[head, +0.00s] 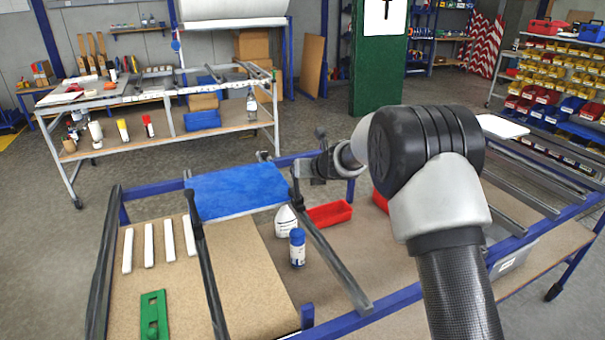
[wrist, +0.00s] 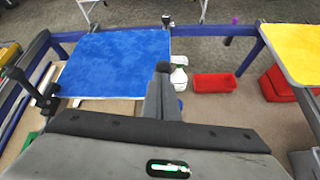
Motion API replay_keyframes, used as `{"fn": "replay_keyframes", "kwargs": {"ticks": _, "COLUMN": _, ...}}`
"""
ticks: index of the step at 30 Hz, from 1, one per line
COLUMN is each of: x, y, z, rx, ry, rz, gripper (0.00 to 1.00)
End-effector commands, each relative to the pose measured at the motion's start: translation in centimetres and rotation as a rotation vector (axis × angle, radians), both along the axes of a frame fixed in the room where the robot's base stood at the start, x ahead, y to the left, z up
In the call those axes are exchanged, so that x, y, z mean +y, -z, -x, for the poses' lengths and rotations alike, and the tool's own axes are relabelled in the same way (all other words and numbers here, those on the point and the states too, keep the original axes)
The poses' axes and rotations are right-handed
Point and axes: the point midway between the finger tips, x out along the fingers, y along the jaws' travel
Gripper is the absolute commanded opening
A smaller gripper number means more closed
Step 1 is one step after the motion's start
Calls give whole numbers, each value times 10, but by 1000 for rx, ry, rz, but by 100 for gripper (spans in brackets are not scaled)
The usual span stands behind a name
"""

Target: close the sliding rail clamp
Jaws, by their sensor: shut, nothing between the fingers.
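A blue sign panel (head: 238,190) lies across the dark rails of the near frame. At its left edge a black rail clamp (head: 193,204) sits on the left rail; it also shows at the left of the wrist view (wrist: 38,92). I cannot tell whether it is open or closed. My gripper (head: 297,192) is beside the panel's right edge, over the far end of the grey rail (head: 338,268). Its shut, empty fingers point away in the wrist view (wrist: 162,72). What lies right under the fingertips is hidden, so contact cannot be told.
A white spray bottle (head: 285,221), a blue-capped bottle (head: 297,248) and a red bin (head: 329,213) stand on the shelf below. White strips (head: 148,245) and a green piece (head: 154,316) lie at left. A yellow panel (wrist: 295,48) is at right. A green column (head: 379,75) stands behind.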

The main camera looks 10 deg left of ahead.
Motion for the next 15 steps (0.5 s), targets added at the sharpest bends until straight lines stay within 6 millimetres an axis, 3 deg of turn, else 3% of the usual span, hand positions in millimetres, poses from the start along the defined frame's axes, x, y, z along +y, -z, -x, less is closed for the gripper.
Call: {"fn": "replay_keyframes", "kwargs": {"ticks": 15, "x": 16, "y": -6, "z": -18, "rx": -3, "ry": -1, "rz": -7, "gripper": 0}}
